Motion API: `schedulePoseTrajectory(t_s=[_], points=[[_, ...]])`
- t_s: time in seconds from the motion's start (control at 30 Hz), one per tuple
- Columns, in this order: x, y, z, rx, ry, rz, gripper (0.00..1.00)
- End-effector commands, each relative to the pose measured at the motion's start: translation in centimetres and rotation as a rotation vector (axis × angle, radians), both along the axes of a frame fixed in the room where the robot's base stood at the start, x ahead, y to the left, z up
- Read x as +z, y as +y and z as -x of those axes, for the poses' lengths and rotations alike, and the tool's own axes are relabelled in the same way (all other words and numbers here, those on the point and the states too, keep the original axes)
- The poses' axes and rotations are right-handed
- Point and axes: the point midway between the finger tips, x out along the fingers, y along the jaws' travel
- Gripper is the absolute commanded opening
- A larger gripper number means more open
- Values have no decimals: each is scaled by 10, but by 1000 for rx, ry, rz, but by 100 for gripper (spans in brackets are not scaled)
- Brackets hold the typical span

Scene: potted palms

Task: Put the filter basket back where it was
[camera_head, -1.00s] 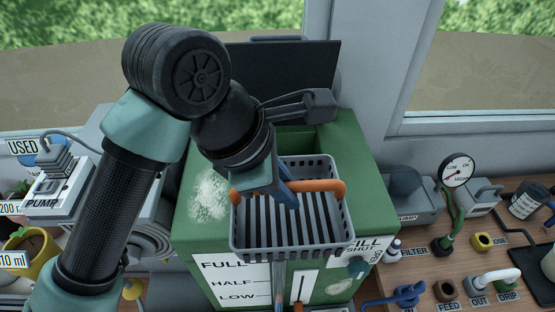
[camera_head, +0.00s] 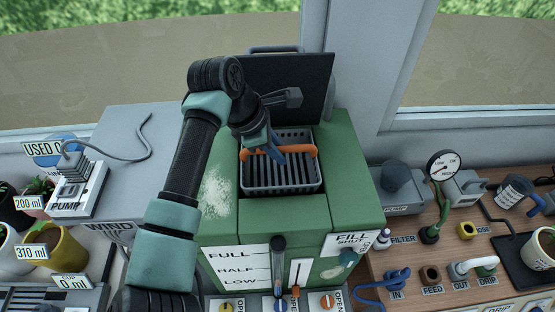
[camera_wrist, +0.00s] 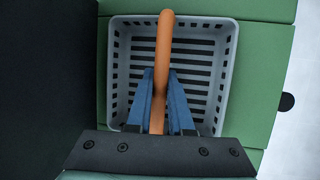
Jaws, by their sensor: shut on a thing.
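The filter basket (camera_head: 282,180) is grey and slotted, with an orange handle (camera_head: 304,152) across its top. It sits at the square opening of the green tank (camera_head: 350,190), with its rim near the level of the tank's top. The head view does not show whether it rests on anything. My gripper (camera_head: 276,152) is above the basket, shut on the orange handle. In the wrist view the blue fingers (camera_wrist: 160,105) are on either side of the handle, and the basket (camera_wrist: 222,75) lies below, framed by green tank surfaces.
A dark raised lid (camera_head: 285,85) stands behind the opening. A gauge (camera_head: 444,165) and hose fittings are on the wooden bench (camera_head: 400,265) at the right. Pump (camera_head: 75,190) and pots are at the left. Valves (camera_head: 280,303) line the tank's front.

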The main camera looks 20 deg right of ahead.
Motion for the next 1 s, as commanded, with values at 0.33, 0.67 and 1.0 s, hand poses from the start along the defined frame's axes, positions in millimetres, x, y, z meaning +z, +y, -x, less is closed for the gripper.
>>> schedulePoseTrajectory(t_s=[0.33,0.67,1.0], points=[[-43,0,1,0,4,1,0],[-56,0,-4,-1,-3,-2,0],[-59,0,-4,1,-2,0,41]])
